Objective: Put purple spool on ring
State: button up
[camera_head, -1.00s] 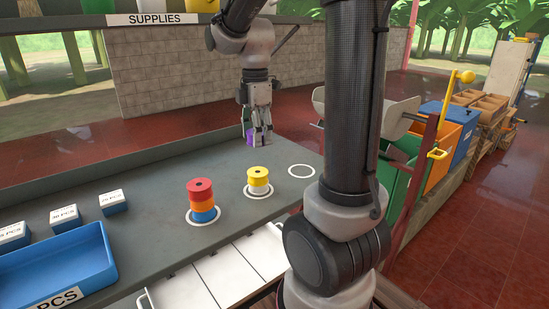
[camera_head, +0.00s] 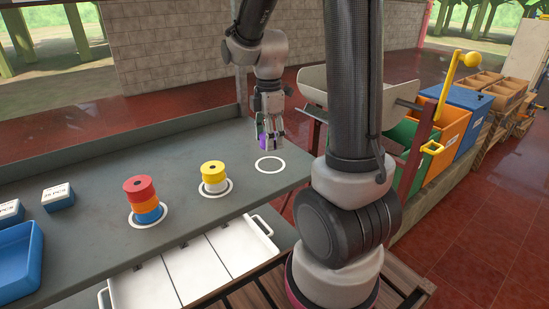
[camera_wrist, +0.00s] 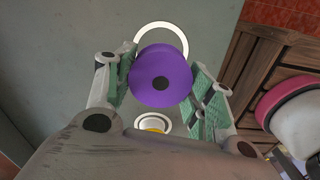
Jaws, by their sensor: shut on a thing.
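The purple spool (camera_wrist: 160,77) is between the fingers of my gripper (camera_head: 268,143), which is shut on it. In the head view the purple spool (camera_head: 264,142) is partly hidden by the fingers and looks held above the table. The empty white ring (camera_head: 270,165) lies flat on the table just below and a little in front of the gripper. In the wrist view the ring (camera_wrist: 161,27) shows partly behind the spool, its arc towards the top of the picture.
A yellow-topped stack (camera_head: 213,172) stands on another ring, left of the empty one. A red, orange and blue stack (camera_head: 141,194) stands further left. A blue bin (camera_head: 20,258) and small labelled boxes (camera_head: 58,197) are at the far left. The table's right edge is close to the empty ring.

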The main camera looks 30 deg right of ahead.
aim_at(270, 165)
notch_tip(270, 165, down, 7)
jog(key=shift+r, duration=0.2)
jog(key=shift+f, duration=0.1)
jog(key=o, duration=1)
jog(key=shift+o, duration=0.2)
notch_tip(270, 165, up, 12)
jog(key=shift+f, duration=0.15)
jog(key=shift+s+r, duration=0.1)
jog(key=shift+r, duration=0.3)
jog(key=s+a+r+m+t, duration=0.1)
jog(key=s+r+m+t, duration=0.1)
jog(key=s+m, duration=0.6)
jog(key=s+a+r+m+t, duration=0.2)
jog(key=s+r+m, duration=0.2)
jog(key=s+m, duration=0.4)
jog(key=shift+s+r, duration=0.15)
jog(key=shift+r, duration=0.1)
